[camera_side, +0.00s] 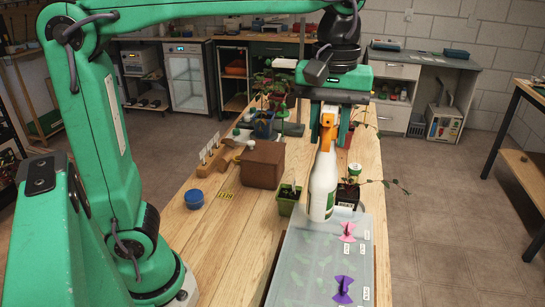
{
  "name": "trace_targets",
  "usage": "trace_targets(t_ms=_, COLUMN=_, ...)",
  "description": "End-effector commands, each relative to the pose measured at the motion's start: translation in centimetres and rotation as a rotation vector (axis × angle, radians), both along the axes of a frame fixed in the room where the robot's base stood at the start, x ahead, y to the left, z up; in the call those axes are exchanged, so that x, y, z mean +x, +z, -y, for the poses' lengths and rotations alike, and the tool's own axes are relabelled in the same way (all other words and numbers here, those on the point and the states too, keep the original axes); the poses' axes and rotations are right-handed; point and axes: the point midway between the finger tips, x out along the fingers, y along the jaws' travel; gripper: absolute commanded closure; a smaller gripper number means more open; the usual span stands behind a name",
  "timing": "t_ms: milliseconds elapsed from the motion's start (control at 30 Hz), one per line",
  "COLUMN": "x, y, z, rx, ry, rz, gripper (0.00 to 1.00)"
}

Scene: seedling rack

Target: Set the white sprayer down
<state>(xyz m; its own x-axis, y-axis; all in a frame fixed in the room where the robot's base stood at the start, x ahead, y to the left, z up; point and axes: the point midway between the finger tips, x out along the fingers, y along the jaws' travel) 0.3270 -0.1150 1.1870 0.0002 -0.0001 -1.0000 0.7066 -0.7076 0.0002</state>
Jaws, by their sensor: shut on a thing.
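The white sprayer (323,182) is a white bottle with an orange head, and it is upright in the side view. My gripper (328,125) is above it, pointing down, with its green fingers shut on the orange head. The bottle's base is at the far end of a pale translucent tray (300,270). I cannot tell whether the base touches the tray or hangs just above it.
On the tray lie a pink clip (347,232) and a purple clip (343,290) beside small labels. A green pot (287,203) stands close left of the bottle and a dark seedling pot (347,194) close right. A brown box (262,164) and blue lid (194,199) are further left.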

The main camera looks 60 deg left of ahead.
Motion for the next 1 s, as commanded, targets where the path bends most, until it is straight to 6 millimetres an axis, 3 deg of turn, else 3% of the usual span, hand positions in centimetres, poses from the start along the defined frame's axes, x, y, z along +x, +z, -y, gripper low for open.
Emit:
trace_targets(t_ms=467, x=10.2, y=-1.1, z=-4.3, rx=0.000, ry=0.005, rz=0.000, gripper=1.00)
trace_targets(t_ms=1000, x=19.8, y=-5.0, z=-12.7, rx=0.000, ry=0.005, rz=0.000, gripper=1.00)
